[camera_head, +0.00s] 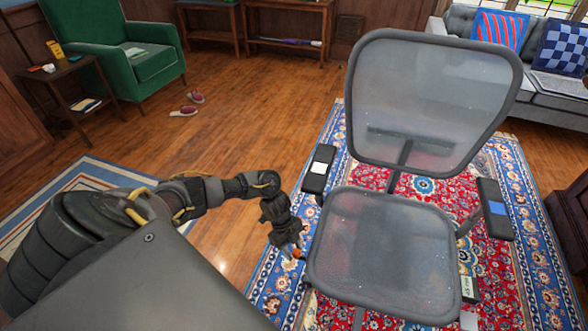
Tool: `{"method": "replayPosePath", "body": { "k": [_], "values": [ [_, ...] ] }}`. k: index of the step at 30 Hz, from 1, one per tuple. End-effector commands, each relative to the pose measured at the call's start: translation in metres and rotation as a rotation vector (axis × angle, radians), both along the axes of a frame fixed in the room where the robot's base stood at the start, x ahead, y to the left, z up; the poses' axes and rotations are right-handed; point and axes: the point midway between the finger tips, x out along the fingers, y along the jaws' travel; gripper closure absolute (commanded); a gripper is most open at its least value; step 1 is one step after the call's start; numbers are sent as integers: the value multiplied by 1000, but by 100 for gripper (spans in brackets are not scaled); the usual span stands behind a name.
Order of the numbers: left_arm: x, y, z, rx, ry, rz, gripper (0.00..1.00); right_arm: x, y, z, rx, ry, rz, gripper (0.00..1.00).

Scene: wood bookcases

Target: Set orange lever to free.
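A grey mesh office chair (385,255) stands on a patterned rug, its seat toward me and its backrest behind. A small orange lever (297,253) shows at the left edge of the seat. My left gripper (291,247) points down at the lever, with its fingertips at or touching it. The fingers are small and dark here, so I cannot tell whether they are closed on the lever. The lever's shaft and its mount under the seat are hidden. My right gripper is not in view.
The chair's left armrest (319,170) rises just behind my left gripper; the right armrest (495,209) is on the far side. A small marked label (469,289) shows beside the seat's right edge. The wood floor (235,145) is mostly clear, with red slippers (184,111) farther back.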

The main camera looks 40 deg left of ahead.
Motion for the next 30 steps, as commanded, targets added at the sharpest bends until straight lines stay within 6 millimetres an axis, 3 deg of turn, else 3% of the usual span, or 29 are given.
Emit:
{"method": "replayPosePath", "body": {
  "k": [3, 13, 24, 30],
  "values": [
    [2, 0, 1, -1, -3, 1, 52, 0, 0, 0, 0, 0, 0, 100],
    [4, 1, 7, -2, -6, 3, 52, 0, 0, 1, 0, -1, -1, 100],
    [5, 27, 71, -1, -8, 1, 52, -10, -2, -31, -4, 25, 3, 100],
    [5, 37, 94, 0, -6, 0, 52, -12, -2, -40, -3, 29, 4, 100]
  ]
}}
